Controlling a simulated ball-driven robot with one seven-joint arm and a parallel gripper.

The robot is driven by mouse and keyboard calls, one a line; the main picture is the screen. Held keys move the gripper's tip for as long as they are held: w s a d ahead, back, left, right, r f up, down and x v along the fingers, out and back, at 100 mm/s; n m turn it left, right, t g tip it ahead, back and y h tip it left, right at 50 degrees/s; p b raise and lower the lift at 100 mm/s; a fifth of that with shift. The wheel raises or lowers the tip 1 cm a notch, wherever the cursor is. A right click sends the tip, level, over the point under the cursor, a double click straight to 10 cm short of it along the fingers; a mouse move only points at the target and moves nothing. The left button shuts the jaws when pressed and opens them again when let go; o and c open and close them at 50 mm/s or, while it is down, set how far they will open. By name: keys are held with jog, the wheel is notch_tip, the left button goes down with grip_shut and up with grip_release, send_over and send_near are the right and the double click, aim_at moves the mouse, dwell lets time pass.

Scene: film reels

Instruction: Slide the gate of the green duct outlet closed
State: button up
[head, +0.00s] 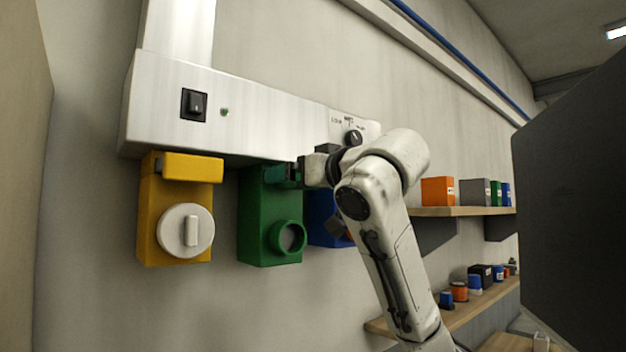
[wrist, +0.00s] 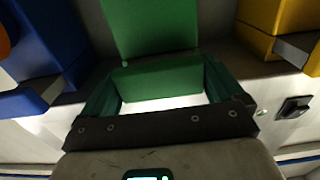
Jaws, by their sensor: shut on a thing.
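The green duct outlet (head: 268,215) hangs under the metal duct, between the yellow and blue outlets, with a round port low on its front. In the wrist view its body (wrist: 150,28) is at the top middle. My gripper (head: 286,173) is at the upper front of this outlet. In the wrist view, the green bar-shaped gate handle (wrist: 160,82) lies between the two teal fingers of my gripper (wrist: 160,76), which are shut on it. In the head view my gripper hides most of the handle. I cannot tell how far the gate stands open.
The yellow outlet (head: 180,215) with a round white cap is at left. The blue outlet (head: 325,222) is at right, partly behind my arm. The metal duct (head: 240,105) carries a black switch (head: 194,104) and a knob (head: 353,138). Shelves (head: 460,211) with boxes are farther right.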

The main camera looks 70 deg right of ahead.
jog(key=shift+r, duration=0.1)
jog(key=o, duration=1)
jog(key=shift+o, duration=0.7)
jog(key=shift+w+d, duration=0.15)
jog(key=shift+d, duration=0.05)
jog(key=b+v, duration=0.3)
jog(key=v, duration=0.7)
jog(key=shift+s+a, duration=0.2)
jog(key=shift+s, duration=0.15)
